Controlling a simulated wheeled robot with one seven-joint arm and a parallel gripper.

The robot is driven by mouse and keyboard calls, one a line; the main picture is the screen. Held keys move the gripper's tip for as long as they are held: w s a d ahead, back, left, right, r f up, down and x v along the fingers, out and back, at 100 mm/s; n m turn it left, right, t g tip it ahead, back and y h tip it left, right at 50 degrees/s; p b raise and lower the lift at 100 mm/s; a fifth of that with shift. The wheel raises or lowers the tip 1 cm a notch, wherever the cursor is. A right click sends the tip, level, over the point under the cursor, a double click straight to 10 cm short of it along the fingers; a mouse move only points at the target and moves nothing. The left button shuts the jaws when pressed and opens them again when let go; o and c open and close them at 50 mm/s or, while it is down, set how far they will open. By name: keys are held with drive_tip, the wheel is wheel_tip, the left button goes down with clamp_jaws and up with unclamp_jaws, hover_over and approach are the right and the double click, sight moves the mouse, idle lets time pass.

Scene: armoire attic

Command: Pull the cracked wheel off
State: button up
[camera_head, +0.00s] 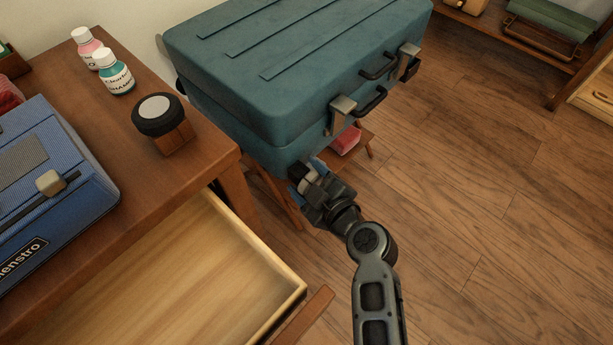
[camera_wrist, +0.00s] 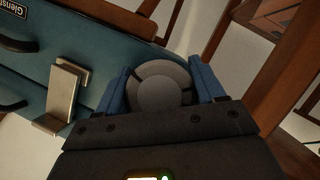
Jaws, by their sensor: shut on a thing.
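The teal suitcase (camera_head: 290,60) lies flat on a wooden stand, its handles and metal latches facing right. My gripper (camera_head: 304,174) is at the suitcase's lower front corner. In the wrist view, my gripper's blue fingers (camera_wrist: 165,80) are shut on a round grey wheel (camera_wrist: 160,88), one finger on each side. Dark lines show on the wheel's face; I cannot tell whether they are cracks. The wheel is beside the suitcase's edge, and whether it is still joined there is hidden. The suitcase also shows in the wrist view (camera_wrist: 85,50), with a metal latch.
A wooden desk (camera_head: 190,150) stands left, its drawer (camera_head: 190,285) pulled open beside my arm. On it are a black round piece (camera_head: 157,112) on a wooden block, two bottles (camera_head: 116,76) and a blue case (camera_head: 50,190). Floor at right (camera_head: 490,220) is clear.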

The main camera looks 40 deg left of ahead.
drive_tip(key=shift+s+d, duration=0.1)
drive_tip(key=shift+d, duration=0.8)
drive_tip(key=shift+d+b, duration=0.35)
drive_tip(key=shift+d, duration=0.7)
drive_tip(key=shift+d+b, duration=0.3)
drive_tip(key=shift+s, duration=0.1)
drive_tip(key=shift+s+d+r+p, duration=0.1)
drive_tip(key=shift+d+r+p, duration=0.15)
drive_tip(key=shift+d+r, duration=0.65)
drive_tip(key=shift+s+d+r+p, duration=0.1)
drive_tip(key=shift+d+r+p, duration=0.15)
drive_tip(key=shift+d+r, duration=0.65)
drive_tip(key=shift+d+f, duration=0.25)
drive_tip(key=shift+f, duration=0.05)
